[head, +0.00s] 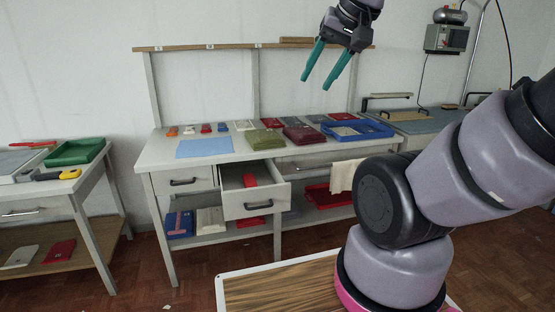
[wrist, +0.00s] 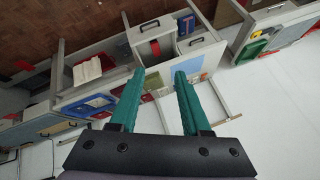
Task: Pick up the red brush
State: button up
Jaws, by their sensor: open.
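A red object (head: 250,180), which looks like the red brush, lies in the open drawer (head: 257,203) of the middle bench; it is too small to make out its shape fully. It also shows in the wrist view (wrist: 155,48), inside the drawer. A smaller red item (head: 206,128) lies on the bench top. My gripper (head: 316,84) is open and empty, high above the back of the bench, well apart from the drawer. Its two teal fingers also show in the wrist view (wrist: 160,72).
The bench top holds a blue sheet (head: 204,147), several folded cloths and a blue tray (head: 358,130). A beige cloth (head: 345,175) hangs at the bench front. A side table at left holds a green tray (head: 75,152). Floor in front of the drawer is free.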

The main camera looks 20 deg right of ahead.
aim_at(249, 179)
jog(key=i, duration=1.35)
